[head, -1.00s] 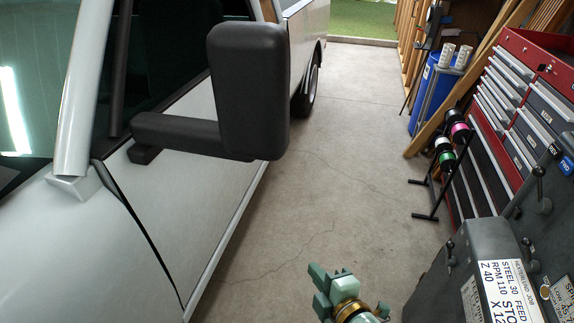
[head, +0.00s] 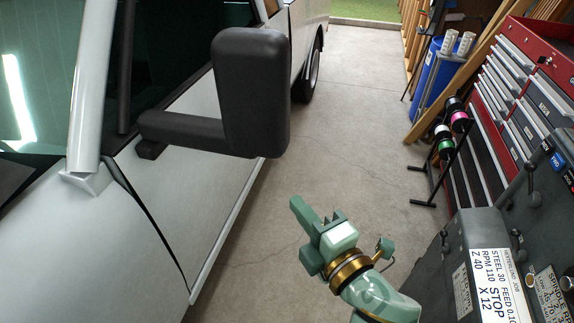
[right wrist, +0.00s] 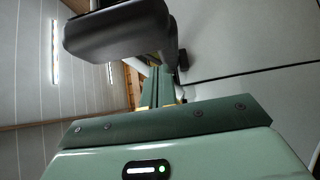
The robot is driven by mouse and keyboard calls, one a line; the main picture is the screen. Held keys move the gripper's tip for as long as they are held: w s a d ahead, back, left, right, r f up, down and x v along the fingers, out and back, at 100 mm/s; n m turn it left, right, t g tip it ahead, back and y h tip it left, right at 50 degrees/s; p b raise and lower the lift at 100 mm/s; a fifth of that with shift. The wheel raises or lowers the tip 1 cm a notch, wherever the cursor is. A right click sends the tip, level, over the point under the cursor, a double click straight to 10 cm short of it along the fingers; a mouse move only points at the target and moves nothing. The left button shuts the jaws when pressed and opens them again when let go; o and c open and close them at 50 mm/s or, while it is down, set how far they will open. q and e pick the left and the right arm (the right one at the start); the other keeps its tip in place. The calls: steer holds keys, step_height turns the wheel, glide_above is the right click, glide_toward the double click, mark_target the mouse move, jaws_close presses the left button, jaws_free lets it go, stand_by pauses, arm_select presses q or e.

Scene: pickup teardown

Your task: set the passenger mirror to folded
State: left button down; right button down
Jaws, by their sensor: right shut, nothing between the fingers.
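The passenger mirror (head: 252,95) is a black, rounded housing on a black arm (head: 180,130) fixed to the door of a light grey pickup (head: 140,200). It stands out from the door to the right in the head view. My right gripper (head: 296,204) is shut and empty, below and to the right of the mirror housing, apart from it in the head view. In the right wrist view the mirror housing (right wrist: 118,30) is at the top, beyond the shut fingers (right wrist: 160,88). My left gripper is not in view.
A grey machine (head: 480,255) with labels stands close on the right of my right arm. Behind it are a red tool chest (head: 545,45), a black spool rack (head: 440,160) and a blue drum (head: 430,75). Bare concrete floor (head: 345,130) lies between truck and chest.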

mark_target(276, 156)
steer(key=shift+w+a+p, duration=0.35)
steer(key=shift+w, duration=1.35)
steer(key=shift+w+a+p, duration=0.3)
steer(key=shift+w+a, duration=0.05)
steer(key=shift+w, duration=1.35)
steer(key=shift+w+a+p, duration=0.35)
steer(key=shift+w, duration=1.35)
